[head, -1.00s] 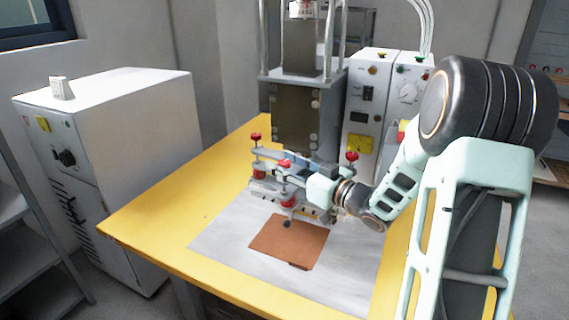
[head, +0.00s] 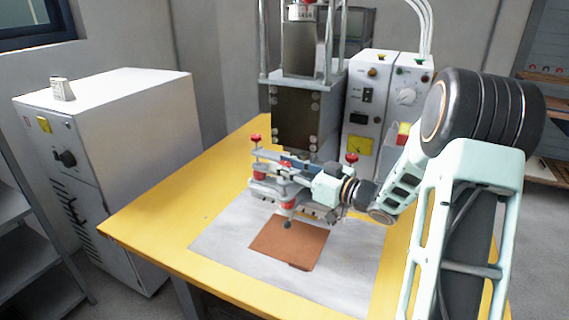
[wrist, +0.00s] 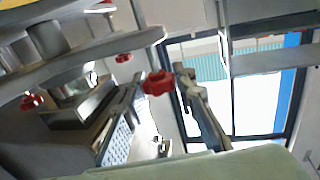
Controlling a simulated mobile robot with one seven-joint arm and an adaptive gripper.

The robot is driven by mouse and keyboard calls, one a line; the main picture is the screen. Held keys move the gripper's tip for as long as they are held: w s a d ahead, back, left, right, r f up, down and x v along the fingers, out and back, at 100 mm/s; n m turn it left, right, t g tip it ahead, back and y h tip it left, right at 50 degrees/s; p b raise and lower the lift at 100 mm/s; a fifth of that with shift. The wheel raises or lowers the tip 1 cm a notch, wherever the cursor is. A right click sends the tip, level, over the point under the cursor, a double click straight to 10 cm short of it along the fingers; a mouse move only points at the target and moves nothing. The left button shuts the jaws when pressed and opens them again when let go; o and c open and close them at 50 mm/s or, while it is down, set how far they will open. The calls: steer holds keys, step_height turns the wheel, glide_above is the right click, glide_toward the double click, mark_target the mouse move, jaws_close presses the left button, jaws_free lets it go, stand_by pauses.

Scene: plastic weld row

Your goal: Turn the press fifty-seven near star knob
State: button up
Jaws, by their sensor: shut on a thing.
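The press (head: 297,115) stands at the back of the yellow table, with a grey fixture (head: 262,188) carrying several red star knobs at its foot. My gripper (head: 287,164) reaches in from the right at the fixture's near side. In the wrist view, a red star knob (wrist: 158,82) sits between the fingers of my gripper (wrist: 164,88), and they are shut on it. In the head view my gripper mostly hides this knob. Other red knobs stand at the back left (head: 256,138), at the right (head: 351,158) and lower in front (head: 287,206).
A brown sheet (head: 285,246) lies on a grey mat (head: 225,240) in front of the fixture. A control box (head: 385,100) stands right of the press. A white cabinet (head: 130,120) is left of the yellow table (head: 150,225). The table's left side is clear.

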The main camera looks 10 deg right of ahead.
steer(key=o, duration=1.2)
steer(key=shift+c, duration=0.2)
steer(key=v, duration=1.2)
steer(key=shift+d, duration=0.1)
